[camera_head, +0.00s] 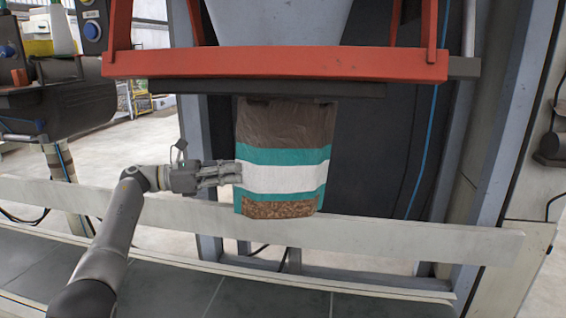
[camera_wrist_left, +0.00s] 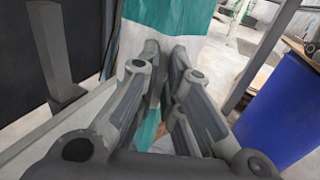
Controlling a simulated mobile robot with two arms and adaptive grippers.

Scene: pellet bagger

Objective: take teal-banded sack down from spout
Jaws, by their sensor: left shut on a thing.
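The teal-banded sack (camera_head: 285,155) hangs upright under the red-framed spout (camera_head: 275,64). It is grey-brown at the top, with teal bands around a white stripe, and a window low down shows brown pellets. Its top edge meets the dark bar under the red frame; how it is held there is hidden. My left gripper (camera_head: 236,172) is shut on the sack's left edge at the white stripe. In the left wrist view the fingers (camera_wrist_left: 163,60) close on the sack (camera_wrist_left: 165,15), whose teal and white bands fill the upper middle. My right gripper is not in view.
A pale rail (camera_head: 400,240) runs behind and below the sack, above a grey slatted conveyor or deck (camera_head: 230,297). Grey posts (camera_head: 500,150) stand at the right. A blue drum (camera_wrist_left: 285,115) shows in the left wrist view. Open air lies below the sack.

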